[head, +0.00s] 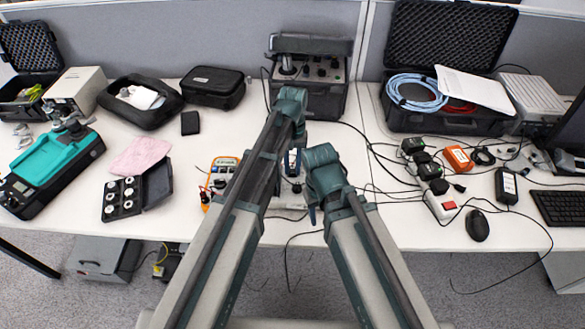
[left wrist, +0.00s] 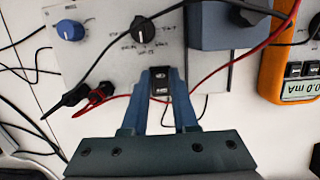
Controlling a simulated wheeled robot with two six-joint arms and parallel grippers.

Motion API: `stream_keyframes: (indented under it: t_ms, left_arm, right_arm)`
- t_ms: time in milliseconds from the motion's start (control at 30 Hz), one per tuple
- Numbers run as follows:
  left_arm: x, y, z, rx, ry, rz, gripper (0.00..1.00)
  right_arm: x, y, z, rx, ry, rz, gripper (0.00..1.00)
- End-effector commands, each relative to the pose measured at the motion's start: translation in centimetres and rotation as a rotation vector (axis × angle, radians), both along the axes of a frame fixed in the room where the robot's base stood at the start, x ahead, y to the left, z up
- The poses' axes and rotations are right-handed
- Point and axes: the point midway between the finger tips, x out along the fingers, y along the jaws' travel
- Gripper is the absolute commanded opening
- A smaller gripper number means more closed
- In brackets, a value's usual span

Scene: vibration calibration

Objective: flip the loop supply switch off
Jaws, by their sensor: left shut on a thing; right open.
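The loop supply's grey panel (left wrist: 105,35) fills the upper part of the left wrist view, with a blue knob (left wrist: 69,30) and a black knob (left wrist: 142,29). A black rocker switch (left wrist: 160,84) with small white marks sits near its lower edge. My left gripper (left wrist: 161,103) is shut on this switch, one blue finger on each side. Which way the switch is tipped I cannot tell. In the head view my left gripper (head: 291,163) is over the loop supply (head: 290,204), largely between my arms. My right gripper (head: 312,208) is open and empty beside it, partly hidden by its arm.
Red and black leads cross the panel from plugs (left wrist: 98,92) at its lower left. An orange multimeter (head: 222,172) stands left of the supply; it also shows in the left wrist view (left wrist: 284,60). A black-cased instrument (head: 318,85) stands behind. Cables run to the right.

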Motion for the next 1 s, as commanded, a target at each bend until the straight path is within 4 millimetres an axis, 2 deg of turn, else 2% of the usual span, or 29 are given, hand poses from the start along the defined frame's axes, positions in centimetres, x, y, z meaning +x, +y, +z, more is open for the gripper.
stream_keyframes:
  t_ms: [33,400,433,600,1000]
  left_arm:
    - [0.45,-0.08,-0.14,-0.001,0.025,0.000,0.00]
    - [0.12,0.00,0.04,0.000,0.059,0.000,0.00]
    - [0.12,0.00,0.04,0.000,0.059,0.000,0.29]
    - [0.13,0.00,0.03,0.000,0.058,0.000,0.57]
    - [0.23,-0.01,0.37,0.000,0.057,0.000,0.57]
  right_arm:
    - [0.00,-0.01,-0.26,0.000,0.000,0.000,0.50]
    - [-0.01,0.00,-0.26,0.000,0.000,0.000,0.50]
    - [-0.01,0.00,-0.26,0.000,0.000,0.000,0.50]
    - [0.00,-0.01,-0.26,0.000,0.000,0.000,0.50]
    - [0.00,0.00,0.08,0.000,0.000,0.000,0.50]
